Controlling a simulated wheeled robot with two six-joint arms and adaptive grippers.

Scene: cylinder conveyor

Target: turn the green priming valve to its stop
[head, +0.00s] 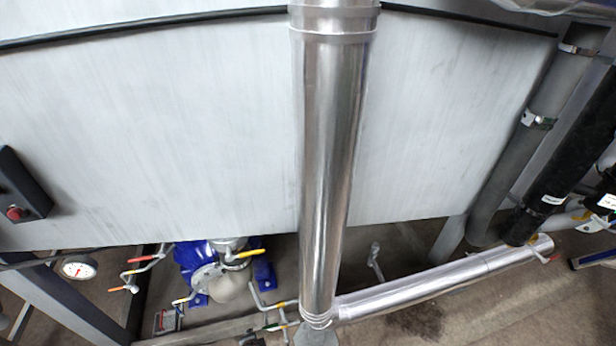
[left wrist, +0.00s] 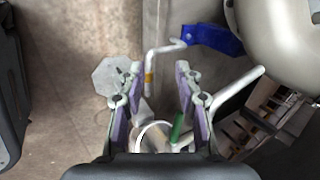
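In the left wrist view my left gripper (left wrist: 155,85) is open, with its two purple-padded fingers spread and nothing between the pads near the tips. A small green handle (left wrist: 177,128), which looks like the priming valve's, shows just inside the right finger, close to its base. A pale metal pipe (left wrist: 240,92) runs from beside the green handle toward the upper right. I cannot tell whether the finger touches the handle. Neither gripper shows in the head view, and I cannot make out the green handle clearly there.
In the head view a shiny vertical pipe (head: 332,150) stands before a large grey tank (head: 180,130). Below are a blue pump (head: 195,262), a yellow-handled valve (head: 243,254), a pressure gauge (head: 78,268) and a silver floor pipe (head: 430,283).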

